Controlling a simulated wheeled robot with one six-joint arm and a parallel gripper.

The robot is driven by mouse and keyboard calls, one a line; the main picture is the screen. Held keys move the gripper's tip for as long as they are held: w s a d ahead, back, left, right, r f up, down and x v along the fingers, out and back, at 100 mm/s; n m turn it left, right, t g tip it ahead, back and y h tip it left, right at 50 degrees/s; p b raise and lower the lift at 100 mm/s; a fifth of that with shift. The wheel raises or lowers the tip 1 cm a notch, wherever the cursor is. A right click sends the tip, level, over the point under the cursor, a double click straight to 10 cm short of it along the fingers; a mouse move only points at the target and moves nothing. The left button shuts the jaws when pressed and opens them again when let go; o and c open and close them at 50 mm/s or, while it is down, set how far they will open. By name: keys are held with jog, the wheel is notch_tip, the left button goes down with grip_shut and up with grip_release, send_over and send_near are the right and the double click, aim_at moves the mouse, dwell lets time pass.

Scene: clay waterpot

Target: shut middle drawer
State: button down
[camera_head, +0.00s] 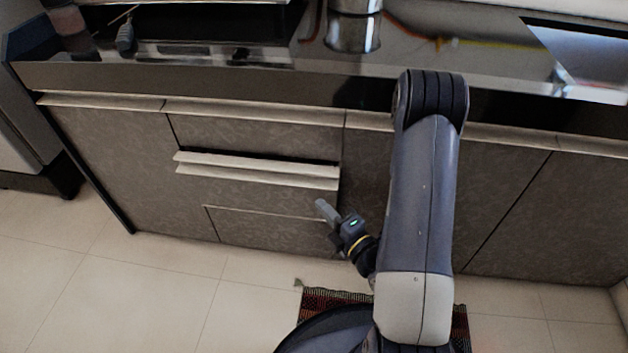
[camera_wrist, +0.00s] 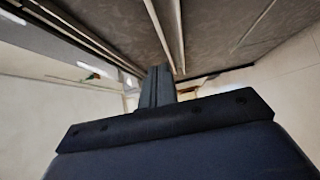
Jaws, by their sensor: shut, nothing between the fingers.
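The middle drawer (camera_head: 262,186) has a dark grey stone-like front and a pale handle strip along its top. It stands out a little from the cabinet, with a dark gap showing above the strip. My gripper (camera_head: 321,205) is shut and empty, in front of the right end of the drawer front and just below the strip. I cannot tell whether it touches the drawer. In the wrist view, my shut fingers (camera_wrist: 158,72) point toward the cabinet, near the lower ends of pale strips that seem to be the drawer's edge.
The drawer above (camera_head: 250,135) and the lower drawer (camera_head: 265,231) look flush. A dark counter (camera_head: 220,80) with a metal cylinder (camera_head: 354,28) runs above. A patterned rug (camera_head: 330,299) lies on the tiled floor under my arm. The floor at left is clear.

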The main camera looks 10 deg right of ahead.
aim_at(314, 182)
jog(key=x, duration=0.2)
jog(key=d+x, duration=0.1)
jog(key=x, duration=0.4)
jog(key=shift+w+d, duration=0.25)
jog(key=shift+w, duration=0.15)
jog(key=shift+w+d, duration=0.25)
jog(key=shift+w, duration=0.5)
